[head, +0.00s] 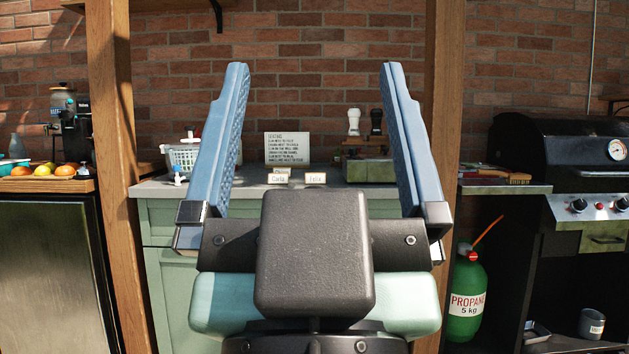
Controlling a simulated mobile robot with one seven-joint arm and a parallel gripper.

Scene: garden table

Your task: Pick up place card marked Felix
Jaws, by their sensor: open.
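Small place cards stand on the counter (154,189), seen between my gripper's fingers. The right front card (316,178) has small lettering that looks like Felix, though it is hard to read. The left front card (278,178) seems to read Carla. Another card (282,171) shows just behind the left one, its writing not legible. My gripper (314,70) is open and empty, with its two blue fingers wide apart and raised in front of the camera. The cards appear beyond it, apart from the fingers. My gripper's body hides the front middle of the counter.
A seating sign (287,147) stands behind the cards. A white basket (183,157) is on the left, and a wooden caddy (366,160) with two shakers is on the right. Wooden posts (113,150) flank the counter. A grill (560,150) stands at far right.

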